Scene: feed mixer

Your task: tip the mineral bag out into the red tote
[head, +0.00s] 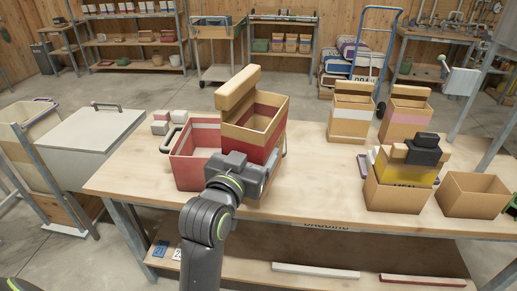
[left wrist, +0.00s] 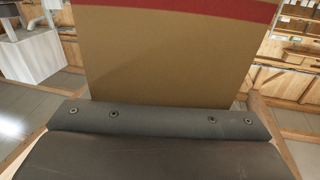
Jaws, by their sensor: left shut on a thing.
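The mineral bag (head: 246,136) is a brown paper box-shaped bag with a red band and a thick tan roll along its top edge. It stands about upright at the right part of the red tote (head: 184,172), hiding much of it; I cannot tell whether it touches the tote. My left gripper (head: 262,172) is shut on the bag's near lower side. In the left wrist view the bag's brown face (left wrist: 170,55) and red band rise from the dark gripper. The bag's contents are not visible. My right gripper is not in view.
The tote rests on the wooden table (head: 320,190). On the right stand brown bags (head: 349,118), a yellow-labelled bag (head: 405,168) with a dark object on top, and an open brown box (head: 472,195). Small blocks (head: 160,127) lie behind the tote. The table's middle is clear.

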